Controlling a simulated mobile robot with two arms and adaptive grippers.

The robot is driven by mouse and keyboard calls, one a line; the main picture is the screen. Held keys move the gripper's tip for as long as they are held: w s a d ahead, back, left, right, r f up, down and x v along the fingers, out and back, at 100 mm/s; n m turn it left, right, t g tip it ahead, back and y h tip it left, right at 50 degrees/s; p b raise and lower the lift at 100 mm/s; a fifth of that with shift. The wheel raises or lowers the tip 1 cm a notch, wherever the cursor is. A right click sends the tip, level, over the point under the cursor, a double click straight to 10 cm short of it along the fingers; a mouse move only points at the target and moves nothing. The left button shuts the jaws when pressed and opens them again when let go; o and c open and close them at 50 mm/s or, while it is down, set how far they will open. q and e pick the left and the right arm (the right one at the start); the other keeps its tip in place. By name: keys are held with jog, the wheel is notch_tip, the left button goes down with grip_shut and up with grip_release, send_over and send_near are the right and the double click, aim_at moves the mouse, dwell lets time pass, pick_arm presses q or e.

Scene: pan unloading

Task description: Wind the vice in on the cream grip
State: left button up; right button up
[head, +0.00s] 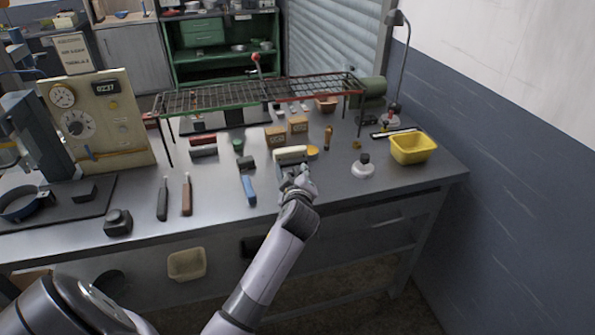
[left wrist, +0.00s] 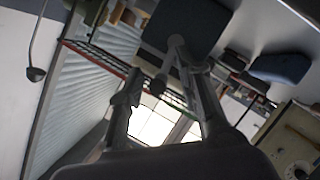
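The cream grip (head: 291,151) is a pale bar lying across the top of the small dark vice (head: 282,169) near the bench's front edge. How tightly the jaws meet it cannot be told. My left gripper (head: 296,176) is at the vice's front side and hides part of it. In the left wrist view, the gripper's fingers (left wrist: 163,105) stand apart. The vice's grey screw and ball-ended handle (left wrist: 171,62) show between them, below the dark vice body (left wrist: 185,25). Contact between fingers and handle cannot be made out. My right gripper is not in view.
A wire rack (head: 225,97) spans the back of the bench. A blue-handled tool (head: 248,189) lies left of the vice. A small grey pot (head: 363,167) and a yellow bin (head: 412,148) stand to the right. The front bench between pot and corner is clear.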

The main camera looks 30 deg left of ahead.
pick_arm(q)
jog(key=shift+s+d+r, duration=0.1)
jog(key=shift+c, duration=0.2)
grip_shut()
